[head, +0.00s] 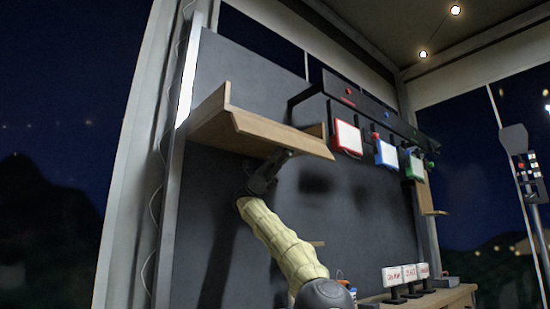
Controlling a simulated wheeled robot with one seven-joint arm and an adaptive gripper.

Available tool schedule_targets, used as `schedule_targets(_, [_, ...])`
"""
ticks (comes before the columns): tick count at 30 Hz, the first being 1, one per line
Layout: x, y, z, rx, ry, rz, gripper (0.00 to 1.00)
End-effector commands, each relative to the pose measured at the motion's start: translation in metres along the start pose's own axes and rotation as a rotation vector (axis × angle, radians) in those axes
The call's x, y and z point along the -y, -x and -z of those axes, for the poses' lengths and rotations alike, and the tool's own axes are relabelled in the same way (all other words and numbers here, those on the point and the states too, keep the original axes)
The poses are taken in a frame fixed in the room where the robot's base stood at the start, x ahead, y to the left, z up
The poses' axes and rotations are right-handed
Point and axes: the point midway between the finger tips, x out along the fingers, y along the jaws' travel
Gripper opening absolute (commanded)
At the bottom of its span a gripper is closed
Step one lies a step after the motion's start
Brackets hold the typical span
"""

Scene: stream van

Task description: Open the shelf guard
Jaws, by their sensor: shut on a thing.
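The wooden shelf (213,124) is fixed high on the dark wall panel, with upright wooden ends at its left and right. A long board along its front, which I take as the shelf guard (275,136), runs from the left end down to the right in the picture. My gripper (281,157) is at the lower front edge of this board, right of its middle, and is shut on it. The exact grip is too small and dark to make out. The top of the shelf is hidden from this low view.
Red, blue and green framed white panels (386,153) hang from a dark rail (360,100) right of the shelf. Small signs (408,275) stand on a wooden counter (440,297) below. A control stand (527,170) is at far right. The wall below the shelf looks mostly clear.

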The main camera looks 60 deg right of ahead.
Motion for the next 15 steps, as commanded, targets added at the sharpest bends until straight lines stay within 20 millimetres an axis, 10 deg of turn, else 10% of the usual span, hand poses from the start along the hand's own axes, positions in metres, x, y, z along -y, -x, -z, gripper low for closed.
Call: schedule_targets(15, [-0.0012,-0.0035,0.0054,-0.003,0.002,0.013,0.00])
